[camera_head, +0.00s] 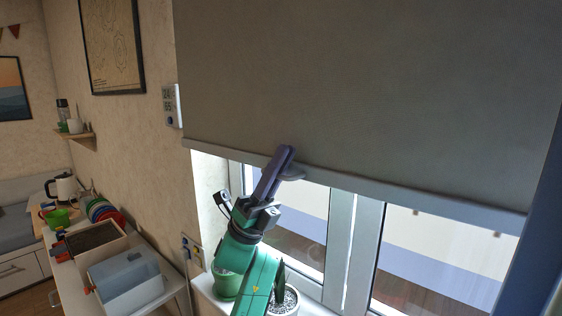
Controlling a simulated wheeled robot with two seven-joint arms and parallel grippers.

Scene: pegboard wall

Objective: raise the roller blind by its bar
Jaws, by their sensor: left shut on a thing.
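The grey roller blind (370,90) hangs over the upper part of the window. Its bar (400,195) runs along the blind's lower edge, sloping down to the right in the picture. My left gripper (288,165), on a green arm with dark purple fingers, is shut on the bar left of its middle. The fingers hide a short piece of the bar. Below the bar, the window (432,246) and its white frame show. My right gripper is not in view.
A small wall panel (172,106) is left of the blind.

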